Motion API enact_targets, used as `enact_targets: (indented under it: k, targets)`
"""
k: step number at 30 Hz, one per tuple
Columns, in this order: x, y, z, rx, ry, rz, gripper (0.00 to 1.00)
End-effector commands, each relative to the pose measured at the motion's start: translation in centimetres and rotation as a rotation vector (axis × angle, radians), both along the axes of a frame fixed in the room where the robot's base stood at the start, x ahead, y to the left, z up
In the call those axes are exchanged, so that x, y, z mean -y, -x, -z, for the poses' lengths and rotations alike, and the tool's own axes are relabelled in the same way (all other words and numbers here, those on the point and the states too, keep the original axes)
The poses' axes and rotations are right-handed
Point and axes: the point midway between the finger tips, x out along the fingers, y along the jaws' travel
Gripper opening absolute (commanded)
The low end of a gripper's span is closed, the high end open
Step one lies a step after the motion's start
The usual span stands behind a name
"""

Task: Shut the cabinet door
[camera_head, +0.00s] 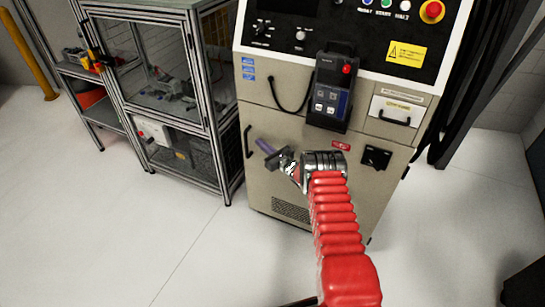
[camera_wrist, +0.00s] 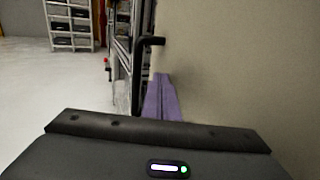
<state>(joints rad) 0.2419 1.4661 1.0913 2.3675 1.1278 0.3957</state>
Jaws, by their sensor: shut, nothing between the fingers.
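The beige cabinet door (camera_head: 283,121) is on the lower front of the machine, with a black bar handle (camera_head: 248,141) near its left edge. It looks about flush in the head view, but I cannot tell whether a small gap remains. My gripper (camera_head: 262,145) is in front of the door's left part, to the right of the handle, with its purple fingers together and empty. In the wrist view, the fingers (camera_wrist: 160,96) point along the beige surface (camera_wrist: 235,70) toward the handle (camera_wrist: 149,45). Whether they touch the door is unclear.
A metal-framed glass enclosure (camera_head: 160,65) stands close to the machine's left. A handheld pendant (camera_head: 332,90) hangs on the machine front above my arm. A grey shelf (camera_wrist: 70,25) stands far off in the wrist view. The floor (camera_head: 130,240) at left is clear.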

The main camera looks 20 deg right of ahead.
Motion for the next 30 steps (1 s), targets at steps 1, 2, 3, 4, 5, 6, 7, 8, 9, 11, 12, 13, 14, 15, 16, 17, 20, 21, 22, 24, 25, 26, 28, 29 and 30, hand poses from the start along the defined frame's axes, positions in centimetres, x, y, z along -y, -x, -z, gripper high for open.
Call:
enact_targets:
  k: [1, 2, 3, 4, 5, 6, 7, 8, 9, 11, 12, 13, 14, 15, 16, 17, 20, 21, 22, 24, 25, 26, 28, 29, 30]
  targets:
    - [0.2, 0.5, -0.1, 0.0, -0.001, -0.001, 0.0]
    - [0.3, 0.9, -0.1, 0.0, -0.001, -0.002, 0.0]
    - [0.5, 1.3, 0.0, -0.001, 0.0, -0.003, 0.0]
    - [0.6, 1.7, 0.0, -0.001, 0.0, -0.004, 0.0]
    - [0.7, 2.0, 0.0, 0.0, 0.0, -0.005, 0.0]
    - [0.9, 2.5, 0.0, -0.001, 0.0, -0.007, 0.0]
    - [1.0, 2.9, 0.0, -0.001, 0.0, -0.007, 0.0]
    - [1.1, 3.2, 0.0, -0.001, 0.0, -0.008, 0.0]
    - [1.3, 3.7, 0.0, 0.0, 0.0, -0.009, 0.0]
    - [1.6, 4.5, 0.0, -0.001, 0.0, -0.009, 0.0]
    - [1.8, 5.0, 0.0, 0.0, 0.0, -0.01, 0.0]
    - [2.0, 5.4, 0.0, 0.0, 0.0, -0.011, 0.0]
    - [2.1, 5.8, 0.1, -0.001, 0.0, -0.012, 0.0]
    - [2.2, 6.3, 0.1, 0.0, 0.0, -0.014, 0.0]
    - [2.3, 6.7, 0.1, 0.0, 0.001, -0.015, 0.0]
    - [2.5, 7.1, 0.1, 0.0, 0.001, -0.015, 0.0]
    - [2.9, 8.0, 0.1, 0.0, 0.001, -0.017, 0.0]
    - [2.9, 8.3, 0.1, 0.001, 0.0, -0.018, 0.0]
    - [3.0, 8.5, 0.1, 0.002, 0.001, -0.019, 0.0]
    - [3.0, 8.7, 0.1, 0.001, 0.002, -0.02, 0.0]
    - [3.0, 8.8, 0.1, 0.001, 0.002, -0.02, 0.0]
    - [3.0, 8.8, 0.1, 0.002, 0.001, -0.02, 0.0]
    - [3.0, 8.8, 0.1, 0.002, 0.001, -0.022, 0.0]
    - [3.0, 8.8, 0.1, 0.002, 0.001, -0.022, 0.0]
    - [2.9, 8.8, 0.1, 0.002, 0.001, -0.022, 0.0]
